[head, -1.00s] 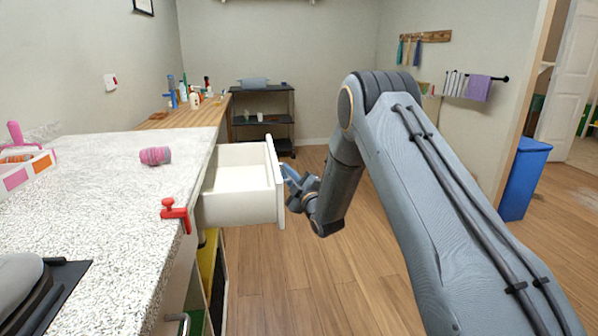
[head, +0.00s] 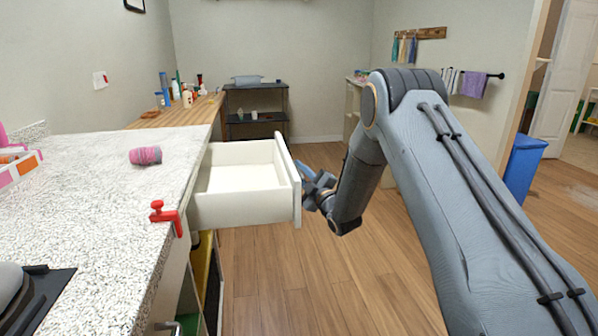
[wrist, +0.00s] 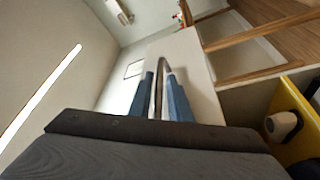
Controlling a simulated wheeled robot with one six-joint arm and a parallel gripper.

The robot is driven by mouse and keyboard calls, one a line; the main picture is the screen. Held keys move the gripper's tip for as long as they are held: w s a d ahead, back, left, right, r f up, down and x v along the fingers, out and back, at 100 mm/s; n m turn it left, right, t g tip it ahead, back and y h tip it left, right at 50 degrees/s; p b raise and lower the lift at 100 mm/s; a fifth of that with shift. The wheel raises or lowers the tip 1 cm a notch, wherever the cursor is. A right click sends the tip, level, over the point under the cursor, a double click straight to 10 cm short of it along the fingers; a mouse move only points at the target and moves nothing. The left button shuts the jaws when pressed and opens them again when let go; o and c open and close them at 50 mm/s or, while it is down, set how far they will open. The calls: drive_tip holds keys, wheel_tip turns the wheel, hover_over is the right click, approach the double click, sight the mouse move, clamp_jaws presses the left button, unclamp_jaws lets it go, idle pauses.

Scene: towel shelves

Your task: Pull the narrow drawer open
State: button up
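The white narrow drawer (head: 245,208) stands well out of the counter's side in the head view, and its inside looks empty. Its white front panel also shows in the wrist view (wrist: 200,85). My gripper (head: 305,172) is at the outer face of the drawer front. In the wrist view its two blue fingers (wrist: 162,98) lie close on either side of a thin grey bar handle (wrist: 160,75) and appear closed on it. The handle is hidden in the head view.
The speckled counter (head: 95,210) holds a pink yarn roll (head: 146,156) and a red clamp (head: 165,215) near its edge. A dark shelf (head: 257,130) stands at the back and a blue bin (head: 524,165) at the right. The wooden floor (head: 290,280) before the drawer is clear.

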drive_tip(key=v, duration=0.7)
drive_tip(key=shift+s+d, duration=0.2)
drive_tip(key=shift+s, duration=0.15)
drive_tip(key=shift+f, duration=0.1)
